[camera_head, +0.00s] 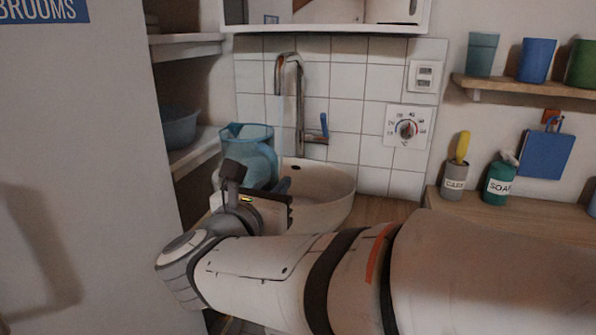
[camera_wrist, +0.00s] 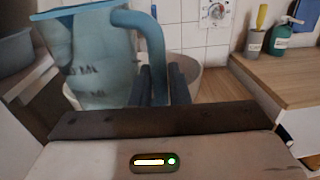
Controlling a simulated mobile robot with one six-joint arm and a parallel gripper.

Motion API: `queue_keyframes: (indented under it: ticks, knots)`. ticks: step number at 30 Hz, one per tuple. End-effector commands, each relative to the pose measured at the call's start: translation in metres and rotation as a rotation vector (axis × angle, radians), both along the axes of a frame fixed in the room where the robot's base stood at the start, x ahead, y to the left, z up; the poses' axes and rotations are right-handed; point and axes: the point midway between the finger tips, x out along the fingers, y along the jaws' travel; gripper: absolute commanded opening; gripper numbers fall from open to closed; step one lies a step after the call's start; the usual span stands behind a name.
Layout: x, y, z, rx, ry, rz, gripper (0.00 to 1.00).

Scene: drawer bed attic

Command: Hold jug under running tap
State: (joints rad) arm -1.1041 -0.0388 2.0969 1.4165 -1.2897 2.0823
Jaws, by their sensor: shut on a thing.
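A translucent blue jug (camera_head: 248,160) with a handle is held upright at the left side of the white basin (camera_head: 335,190). In the wrist view the jug (camera_wrist: 95,60) fills the upper left, with dark measuring marks on its wall. My gripper (camera_wrist: 163,84) is shut on the jug's handle (camera_wrist: 150,35). In the head view my gripper (camera_head: 284,186) is partly hidden by my wrist. The curved metal tap (camera_head: 291,85) stands above the basin, with a blue lever (camera_head: 323,125). A pale strip shows below its spout, behind the jug's rim; I cannot tell whether it is water.
A round dial (camera_head: 407,129) and a socket (camera_head: 425,76) are on the tiled wall. A soap bottle (camera_head: 498,182) and a grey brush cup (camera_head: 454,180) stand on the right counter. Shelves with a bowl (camera_head: 178,127) are at left. A cabinet (camera_head: 325,14) hangs above.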

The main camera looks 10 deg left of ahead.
Motion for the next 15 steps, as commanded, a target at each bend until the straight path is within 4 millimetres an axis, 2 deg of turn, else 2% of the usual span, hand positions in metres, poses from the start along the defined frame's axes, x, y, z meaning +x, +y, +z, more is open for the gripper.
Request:
queue_keyframes:
  ticks: [7,15]
  knots:
    - [0.014,-0.002,0.003,-0.001,0.0,-0.004,0.0]
    - [0.046,-0.005,0.003,-0.002,0.001,-0.004,0.0]
